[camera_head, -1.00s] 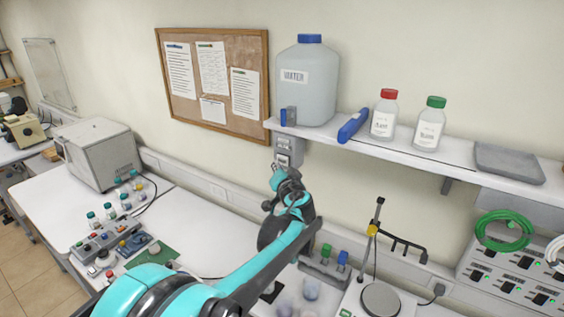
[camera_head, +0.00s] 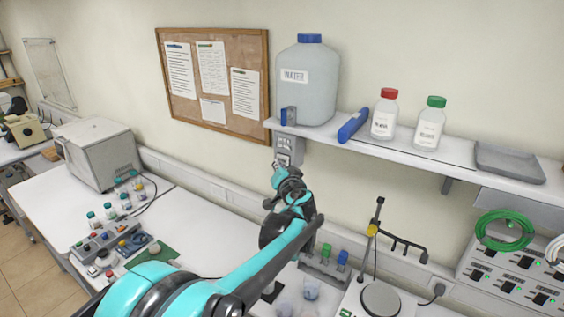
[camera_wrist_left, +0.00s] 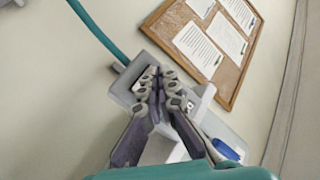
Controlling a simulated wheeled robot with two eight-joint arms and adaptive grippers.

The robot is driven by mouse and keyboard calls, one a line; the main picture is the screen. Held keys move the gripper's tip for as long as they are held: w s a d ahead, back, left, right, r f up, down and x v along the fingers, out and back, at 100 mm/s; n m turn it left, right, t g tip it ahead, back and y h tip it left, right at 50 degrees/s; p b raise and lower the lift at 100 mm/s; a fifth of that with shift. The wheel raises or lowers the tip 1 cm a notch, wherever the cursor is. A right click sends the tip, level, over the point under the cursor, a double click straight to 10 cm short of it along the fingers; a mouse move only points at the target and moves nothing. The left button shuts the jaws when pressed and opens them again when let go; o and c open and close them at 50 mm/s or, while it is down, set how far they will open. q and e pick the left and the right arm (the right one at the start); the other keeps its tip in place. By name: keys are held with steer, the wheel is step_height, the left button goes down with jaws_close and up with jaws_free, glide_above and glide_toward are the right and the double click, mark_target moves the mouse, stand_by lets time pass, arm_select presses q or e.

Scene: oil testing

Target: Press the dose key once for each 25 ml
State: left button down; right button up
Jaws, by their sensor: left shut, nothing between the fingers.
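A small grey unit (camera_head: 291,146) is fixed to the wall below the shelf, under the big container labelled WATER (camera_head: 308,90). It also shows in the left wrist view (camera_wrist_left: 124,88), just behind my fingers. My left gripper (camera_head: 280,166) is at the lower front of this unit, its fingers shut with nothing between them. In the left wrist view its fingertips (camera_wrist_left: 158,72) overlap the unit's face. I cannot tell whether they touch it, and the fingers hide part of the face, so the dose key cannot be made out clearly.
The white shelf (camera_head: 460,158) above holds a blue object (camera_head: 353,126), a red-capped bottle (camera_head: 384,118), a green-capped bottle (camera_head: 429,126) and a grey tray (camera_head: 508,162). A stand with a round plate (camera_head: 380,299) is on the bench at right. A corkboard (camera_head: 218,115) hangs left.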

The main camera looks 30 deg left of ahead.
arm_select(q)
steer(key=shift+w, duration=0.7)
stand_by(0.6)
steer(key=shift+s, duration=1)
steer(key=shift+s+a, duration=0.2)
steer(key=shift+s, duration=2.25)
